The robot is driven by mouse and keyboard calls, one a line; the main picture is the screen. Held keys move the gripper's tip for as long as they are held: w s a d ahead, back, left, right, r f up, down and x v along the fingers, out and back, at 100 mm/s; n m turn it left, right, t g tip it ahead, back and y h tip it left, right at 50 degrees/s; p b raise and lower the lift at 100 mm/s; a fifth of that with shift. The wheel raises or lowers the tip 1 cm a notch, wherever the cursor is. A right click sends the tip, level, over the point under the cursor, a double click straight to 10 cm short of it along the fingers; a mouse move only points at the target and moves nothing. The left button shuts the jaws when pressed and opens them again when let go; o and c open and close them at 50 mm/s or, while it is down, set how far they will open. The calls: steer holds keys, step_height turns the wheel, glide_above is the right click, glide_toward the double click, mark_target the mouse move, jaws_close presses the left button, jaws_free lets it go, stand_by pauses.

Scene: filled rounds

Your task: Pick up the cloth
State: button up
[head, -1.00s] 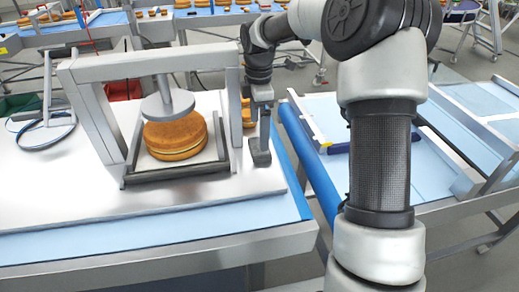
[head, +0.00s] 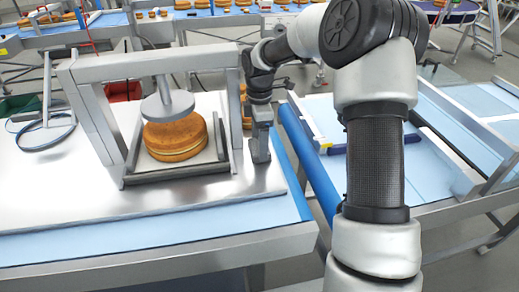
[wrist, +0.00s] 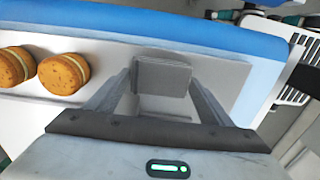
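A small grey folded piece, which looks like the cloth (wrist: 163,78), lies on the pale metal worktop close to the blue edge in the wrist view. My gripper (wrist: 160,80) is open, with one finger on each side of the grey piece. Gaps seem to show between the fingers and it. In the head view my gripper (head: 259,155) points down at the right end of the worktop, beside the press. I cannot make out the cloth clearly in the head view.
A metal press frame (head: 150,62) stands left of my gripper, with a filled round (head: 176,150) under its plate. More filled rounds (wrist: 62,74) lie left of my fingers. A blue rail (head: 310,165) runs along the right edge. The worktop's front left (head: 60,200) is clear.

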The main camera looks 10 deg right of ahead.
steer(key=shift+r, duration=0.1)
steer(key=shift+c, duration=0.3)
step_height(320, 180, up, 4)
steer(key=shift+f, duration=0.2)
steer(key=d, duration=1.8)
steer(key=shift+f, duration=0.15)
